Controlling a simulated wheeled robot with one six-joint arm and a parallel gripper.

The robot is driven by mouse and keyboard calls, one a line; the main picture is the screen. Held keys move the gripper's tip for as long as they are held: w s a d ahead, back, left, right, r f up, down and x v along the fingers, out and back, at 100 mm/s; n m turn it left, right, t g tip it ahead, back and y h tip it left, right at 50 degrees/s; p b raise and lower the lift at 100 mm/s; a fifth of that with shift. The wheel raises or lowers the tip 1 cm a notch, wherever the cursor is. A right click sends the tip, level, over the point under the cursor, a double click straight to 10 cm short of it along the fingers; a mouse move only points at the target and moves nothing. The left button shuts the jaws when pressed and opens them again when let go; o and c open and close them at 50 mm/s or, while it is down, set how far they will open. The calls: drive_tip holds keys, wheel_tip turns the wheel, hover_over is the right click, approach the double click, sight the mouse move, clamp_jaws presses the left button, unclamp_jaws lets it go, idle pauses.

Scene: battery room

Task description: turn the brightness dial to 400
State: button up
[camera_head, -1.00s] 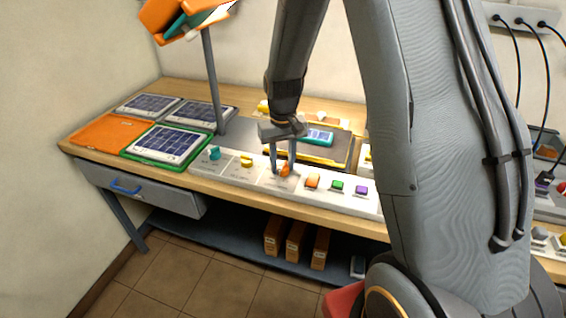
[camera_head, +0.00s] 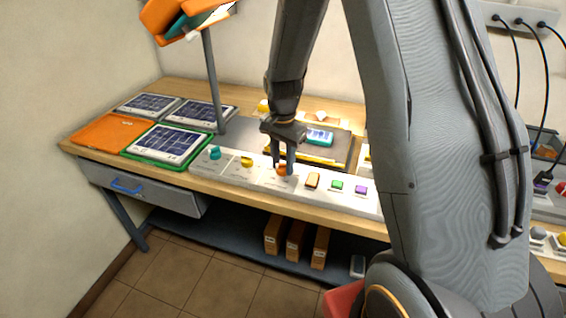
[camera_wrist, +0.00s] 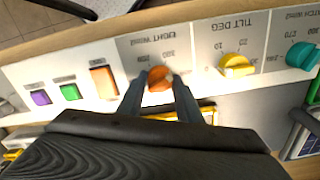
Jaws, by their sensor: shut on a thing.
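The orange dial (camera_wrist: 159,80), on the panel section marked "LIGHT W/m2", sits between the two fingers of my gripper (camera_wrist: 157,88) in the wrist view. The fingers are shut on its sides. The printing is upside down there, and some scale numbers by the dial are too small or covered to read surely. A pale mark shows at the dial's right side; I cannot tell its exact setting. In the head view, my gripper (camera_head: 283,166) comes down from above onto the orange dial (camera_head: 283,171), which the fingers partly hide.
A yellow tilt dial (camera_head: 247,161) and a teal dial (camera_head: 215,153) stand left of it on the panel. Orange (camera_head: 313,180), green (camera_head: 337,185) and purple (camera_head: 361,189) buttons stand to the right. A lamp post (camera_head: 213,85) rises behind.

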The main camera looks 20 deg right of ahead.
sight(283, 164)
drive_tip(key=m, duration=0.5)
drive_tip(key=shift+r, duration=0.1)
idle(0.6)
drive_tip(key=o, duration=1)
drive_tip(key=shift+o, duration=0.2)
drive_tip(key=shift+r+b, duration=1.05)
drive_tip(key=shift+r, duration=2.8)
